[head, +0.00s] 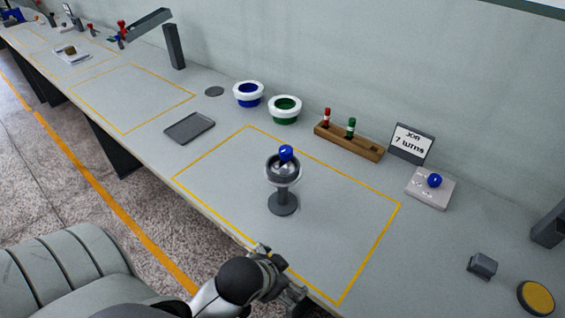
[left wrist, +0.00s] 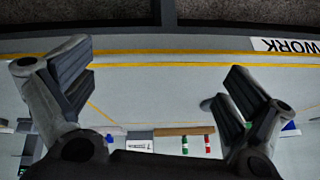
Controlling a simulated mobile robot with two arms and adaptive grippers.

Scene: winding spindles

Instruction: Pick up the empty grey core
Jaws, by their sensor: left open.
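A grey stand (head: 283,203) with a round base stands upright inside the yellow-outlined area. A grey ring-shaped piece (head: 283,172) sits at its top, with a blue ball (head: 286,152) above it. This ring looks like the grey core, with no coloured winding visible on it. My left gripper (head: 279,275) is at the near edge of the bench, in front of the stand and apart from it. The left wrist view shows its fingers (left wrist: 158,85) spread wide with nothing between them. I cannot make out the core there. My right gripper is not in view.
Blue (head: 248,94) and green (head: 285,109) white-rimmed spools stand behind. A wooden rack (head: 348,142) holds red and green pieces beside a "JOB 7 turns" sign (head: 411,144). A flat grey tray (head: 189,127) lies left. A yellow button (head: 536,298) is far right. Bench around the stand is clear.

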